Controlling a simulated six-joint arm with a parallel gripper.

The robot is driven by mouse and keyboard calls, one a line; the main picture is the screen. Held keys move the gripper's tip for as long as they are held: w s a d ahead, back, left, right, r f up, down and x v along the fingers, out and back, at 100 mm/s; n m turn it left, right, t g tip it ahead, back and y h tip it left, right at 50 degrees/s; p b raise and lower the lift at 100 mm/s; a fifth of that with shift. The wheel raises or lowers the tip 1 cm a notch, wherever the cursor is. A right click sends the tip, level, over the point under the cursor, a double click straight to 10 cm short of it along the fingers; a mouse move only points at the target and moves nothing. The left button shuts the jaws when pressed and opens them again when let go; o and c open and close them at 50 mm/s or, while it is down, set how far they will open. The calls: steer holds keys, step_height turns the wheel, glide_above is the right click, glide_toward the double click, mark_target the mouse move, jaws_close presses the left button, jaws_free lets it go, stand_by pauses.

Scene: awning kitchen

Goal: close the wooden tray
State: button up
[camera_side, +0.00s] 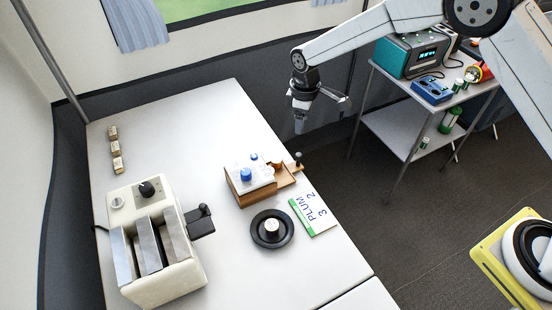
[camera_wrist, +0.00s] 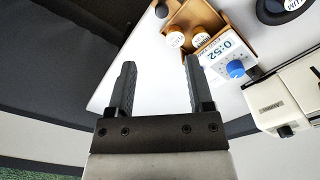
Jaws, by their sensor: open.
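The wooden tray (camera_side: 287,174) sticks out on the right of a small wooden box with a white top (camera_side: 249,175) and blue knobs. A dark round knob (camera_side: 298,156) stands at its outer end. In the wrist view the tray (camera_wrist: 183,17) is open beside a white panel (camera_wrist: 222,62) reading 0:52, and two round pieces with white labelled tops (camera_wrist: 176,39) show in or beside it. My gripper (camera_side: 322,113) is open and empty, in the air beyond the table's far right edge, apart from the tray. Its two dark fingers (camera_wrist: 160,66) show in the wrist view.
A black round dish (camera_side: 259,236) and a PLUM card (camera_side: 313,214) lie near the box. A cream toaster (camera_side: 122,204) stands at the left, with several small wooden blocks (camera_side: 115,149) behind it. A metal cart (camera_side: 397,128) stands beyond. The table's back area is clear.

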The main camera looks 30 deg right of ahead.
glide_above(298, 155)
steer(key=shift+d+f, duration=0.15)
steer(key=shift+f, duration=2.35)
steer(key=shift+f, duration=3.9)
steer(key=shift+c, duration=0.2)
jaws_close()
